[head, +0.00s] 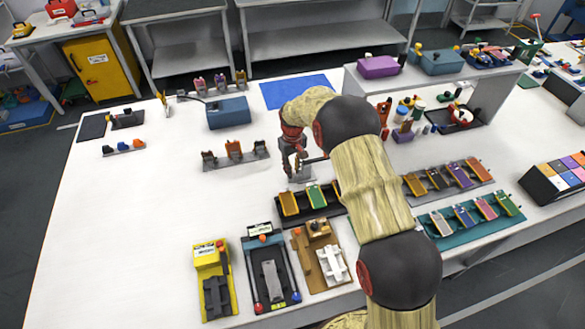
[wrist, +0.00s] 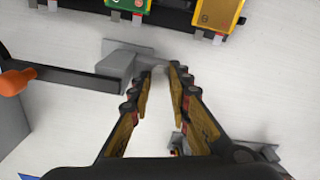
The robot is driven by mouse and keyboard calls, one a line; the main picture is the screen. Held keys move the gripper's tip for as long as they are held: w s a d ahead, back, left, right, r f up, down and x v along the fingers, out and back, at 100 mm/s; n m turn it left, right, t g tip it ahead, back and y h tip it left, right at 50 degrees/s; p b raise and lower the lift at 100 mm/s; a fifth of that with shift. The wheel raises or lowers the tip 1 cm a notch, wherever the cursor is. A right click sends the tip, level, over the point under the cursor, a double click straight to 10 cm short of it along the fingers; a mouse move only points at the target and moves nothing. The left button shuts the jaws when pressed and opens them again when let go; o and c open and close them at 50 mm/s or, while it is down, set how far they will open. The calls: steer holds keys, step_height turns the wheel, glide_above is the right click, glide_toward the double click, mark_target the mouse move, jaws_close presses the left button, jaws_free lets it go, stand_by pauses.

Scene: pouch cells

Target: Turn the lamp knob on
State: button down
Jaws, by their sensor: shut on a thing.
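My gripper (head: 294,152) is low over the middle of the white table, partly hidden by my own arm in the head view. In the wrist view its two fingers (wrist: 162,72) reach a grey post-like piece (wrist: 122,60), and they are shut on it; the exact contact is hard to see. A black bar (wrist: 75,78) runs left from the grey piece, with an orange knob-like end (wrist: 16,81) near the left edge. A grey base (head: 300,175) shows below the gripper in the head view. I cannot clearly pick out a lamp or its knob.
Racks of coloured pouch cells (head: 288,204) stand close in front of the gripper. A three-post rack (head: 235,155) is to its left, a blue box (head: 228,112) behind left, and a raised shelf (head: 470,82) behind right. The table's left part is mostly clear.

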steer(key=shift+m, duration=0.6)
steer(key=c, duration=1.6)
jaws_free()
steer(key=shift+c, duration=0.2)
steer(key=shift+r, duration=0.1)
steer(key=shift+r, duration=3.9)
